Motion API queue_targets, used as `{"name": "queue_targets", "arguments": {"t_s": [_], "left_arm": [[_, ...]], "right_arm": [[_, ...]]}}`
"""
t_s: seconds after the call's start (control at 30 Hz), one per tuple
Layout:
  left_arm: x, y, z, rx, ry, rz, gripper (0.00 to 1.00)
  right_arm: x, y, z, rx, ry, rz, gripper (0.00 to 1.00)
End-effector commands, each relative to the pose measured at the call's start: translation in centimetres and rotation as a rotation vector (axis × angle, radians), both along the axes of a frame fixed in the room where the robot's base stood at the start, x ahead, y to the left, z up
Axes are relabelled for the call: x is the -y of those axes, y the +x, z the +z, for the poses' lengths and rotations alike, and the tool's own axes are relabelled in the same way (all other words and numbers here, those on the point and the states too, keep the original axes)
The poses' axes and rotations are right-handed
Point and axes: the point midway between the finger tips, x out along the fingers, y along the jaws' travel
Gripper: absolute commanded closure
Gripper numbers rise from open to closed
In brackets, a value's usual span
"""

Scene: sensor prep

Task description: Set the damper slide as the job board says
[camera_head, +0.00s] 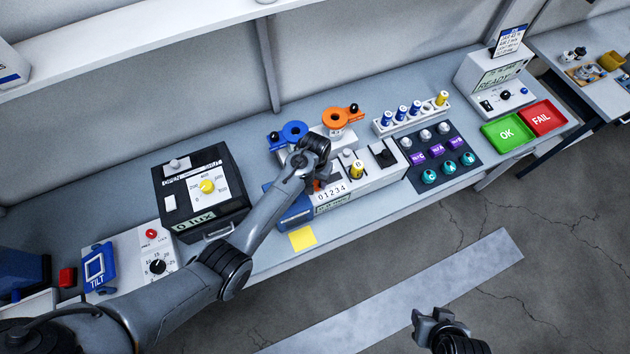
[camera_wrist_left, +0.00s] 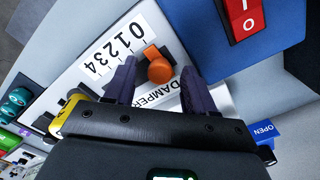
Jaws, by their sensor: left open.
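The damper slide has an orange knob (camera_wrist_left: 160,70), which stands between the two fingers of my open left gripper (camera_wrist_left: 159,66) in the left wrist view. I cannot tell whether the fingers touch it. The knob is near the 0 end of the printed 0-to-4 scale (camera_wrist_left: 112,47); its exact setting is unclear. In the head view, my left gripper (camera_head: 316,181) is over the panel, just left of the scale (camera_head: 332,193), and mostly hides the knob. A card (camera_head: 509,40), possibly the job board, stands at the back right; its text is unreadable. My right gripper (camera_head: 434,322) hangs over the floor.
A blue block with a red switch (camera_wrist_left: 243,15) is close to the left gripper. A black lux box (camera_head: 203,190) stands left of my forearm. Orange (camera_head: 338,118) and blue (camera_head: 293,131) ring-shaped parts stand behind the gripper. A yellow note (camera_head: 302,238) is at the front edge.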

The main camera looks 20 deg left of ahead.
Motion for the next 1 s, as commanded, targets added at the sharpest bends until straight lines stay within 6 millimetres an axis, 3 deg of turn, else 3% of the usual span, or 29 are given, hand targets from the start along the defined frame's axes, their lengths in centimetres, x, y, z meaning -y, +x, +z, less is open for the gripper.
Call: {"name": "queue_targets", "arguments": {"t_s": [0.33, 0.7, 1.0], "left_arm": [[-0.02, -0.01, -0.15, 0.0, 0.0, 0.0, 0.45], [-0.01, -0.02, -0.16, -0.001, 0.0, 0.0, 1.0], [0.51, 0.53, -0.42, 0.0, -0.001, -0.001, 1.0]], "right_arm": [[-0.2, 0.04, -0.05, 0.003, 0.008, -0.005, 0.57], [-0.18, 0.04, -0.05, 0.002, 0.007, -0.003, 0.57], [0.03, 0.02, -0.71, 0.003, -0.002, 0.002, 0.57]]}}
